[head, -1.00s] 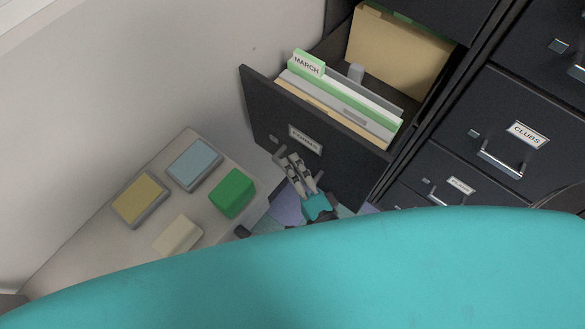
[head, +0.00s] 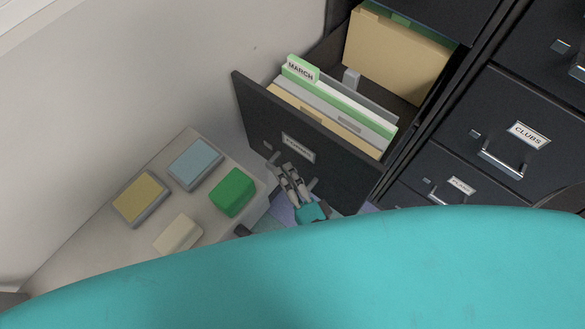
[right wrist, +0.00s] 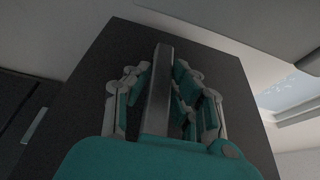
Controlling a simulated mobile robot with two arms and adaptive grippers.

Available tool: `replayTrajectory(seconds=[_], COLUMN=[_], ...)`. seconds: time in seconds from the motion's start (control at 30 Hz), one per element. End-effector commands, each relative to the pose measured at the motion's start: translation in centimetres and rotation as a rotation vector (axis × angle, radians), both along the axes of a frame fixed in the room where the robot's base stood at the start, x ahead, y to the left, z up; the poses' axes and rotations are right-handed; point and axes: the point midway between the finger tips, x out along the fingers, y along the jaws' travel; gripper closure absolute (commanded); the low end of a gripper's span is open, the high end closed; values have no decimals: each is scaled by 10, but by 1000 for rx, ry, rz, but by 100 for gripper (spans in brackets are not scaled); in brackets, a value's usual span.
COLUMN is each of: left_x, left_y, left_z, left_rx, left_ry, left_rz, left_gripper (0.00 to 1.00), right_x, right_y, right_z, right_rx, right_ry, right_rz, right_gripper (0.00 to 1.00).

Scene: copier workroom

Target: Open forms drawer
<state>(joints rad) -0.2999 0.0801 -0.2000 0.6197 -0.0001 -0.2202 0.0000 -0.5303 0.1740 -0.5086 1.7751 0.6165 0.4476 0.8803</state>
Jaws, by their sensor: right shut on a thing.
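The forms drawer (head: 340,175) is a dark drawer standing well out of the cabinet, with a label on its front that is hard to read. Inside are hanging folders, one with a green tab marked MARCH (head: 301,69). My right gripper (head: 283,172) is at the drawer front, just below the label. In the right wrist view, its fingers (right wrist: 158,85) are shut around the drawer's grey bar handle (right wrist: 158,95). The drawer front also fills the middle of that view. My left gripper is not in view.
A low light table (head: 90,240) at the left holds a yellow pad (head: 141,198), a blue pad (head: 195,163), a green block (head: 232,191) and a cream block (head: 178,235). The CLUBS drawer (head: 500,120) is shut at the right. A wall is behind.

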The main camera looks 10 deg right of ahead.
Motion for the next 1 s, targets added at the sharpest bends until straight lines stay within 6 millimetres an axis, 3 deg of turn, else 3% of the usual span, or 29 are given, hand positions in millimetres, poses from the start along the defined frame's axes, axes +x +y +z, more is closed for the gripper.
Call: replayTrajectory(seconds=[0.13,0.43,0.47,0.6,1.0], left_x=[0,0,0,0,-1], left_y=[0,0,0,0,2], left_z=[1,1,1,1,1], left_rx=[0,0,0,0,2], left_ry=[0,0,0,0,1], left_rz=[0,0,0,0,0], left_gripper=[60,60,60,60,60], right_x=[-13,-14,-14,-13,-22], right_y=[15,17,17,16,14], right_z=[-2,-2,-2,-2,-1], right_rx=[0,-2,-3,-2,-1], right_ry=[9,7,6,6,5], right_rz=[4,4,4,3,2], right_gripper=[100,100,76,58,56])
